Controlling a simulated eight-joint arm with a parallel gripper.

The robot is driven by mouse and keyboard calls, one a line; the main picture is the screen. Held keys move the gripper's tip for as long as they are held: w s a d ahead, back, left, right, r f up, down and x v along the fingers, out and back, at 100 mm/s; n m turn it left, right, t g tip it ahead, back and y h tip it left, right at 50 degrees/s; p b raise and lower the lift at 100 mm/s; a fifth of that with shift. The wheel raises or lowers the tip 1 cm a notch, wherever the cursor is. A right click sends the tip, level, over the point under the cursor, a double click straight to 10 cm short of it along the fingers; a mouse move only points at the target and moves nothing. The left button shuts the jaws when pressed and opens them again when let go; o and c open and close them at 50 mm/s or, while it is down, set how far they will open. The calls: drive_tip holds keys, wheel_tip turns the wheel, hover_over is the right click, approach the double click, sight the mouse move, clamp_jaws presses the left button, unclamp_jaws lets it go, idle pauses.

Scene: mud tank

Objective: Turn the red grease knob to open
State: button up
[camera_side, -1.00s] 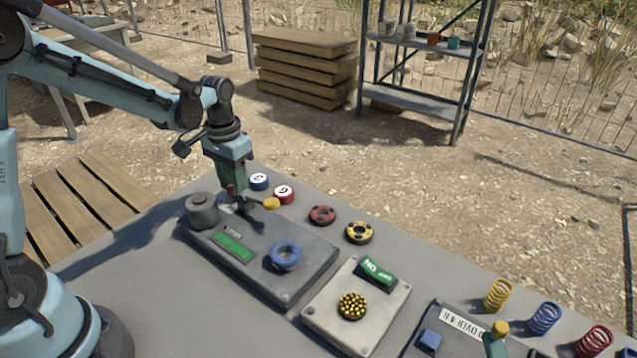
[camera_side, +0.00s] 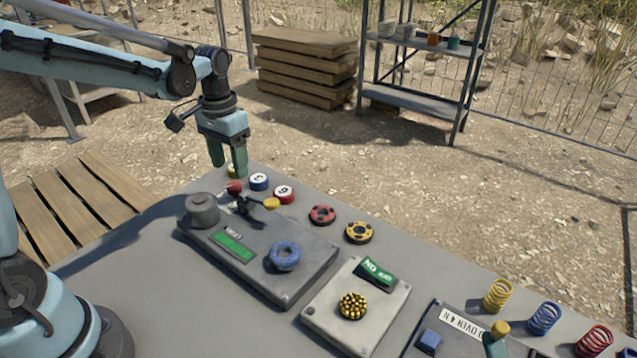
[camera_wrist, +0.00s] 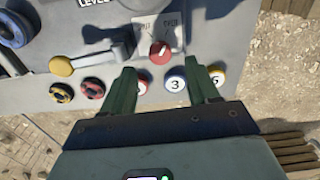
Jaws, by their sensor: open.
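The red grease knob (camera_side: 234,187) sits at the far end of the grey control panel (camera_side: 310,262). In the wrist view the red knob (camera_wrist: 160,52) has a pale mark on it and stands against a light plate with small lettering I cannot read. I cannot tell its setting for sure. My gripper (camera_side: 229,172) is open and empty, with its green fingers pointing down just above and behind the knob, apart from it. In the wrist view my gripper (camera_wrist: 160,68) has one finger on each side of the knob's line.
A yellow-tipped lever (camera_side: 271,203) stands close beside the knob. Blue (camera_side: 259,181) and red (camera_side: 283,194) numbered discs lie near it. A grey cylinder (camera_side: 202,209) and a blue handwheel (camera_side: 285,256) rise from the panel. Open air surrounds my gripper above the bench.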

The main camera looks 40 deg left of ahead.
sight(234, 186)
wheel_tip(234, 186, up, 7)
idle(0.3)
drive_tip(key=s+d+f+t, duration=0.3)
drive_tip(key=s+d+t, duration=0.4)
drive_tip(key=s, duration=0.3)
drive_tip(key=shift+d+m, duration=0.3)
drive_tip(key=shift+d, duration=0.2)
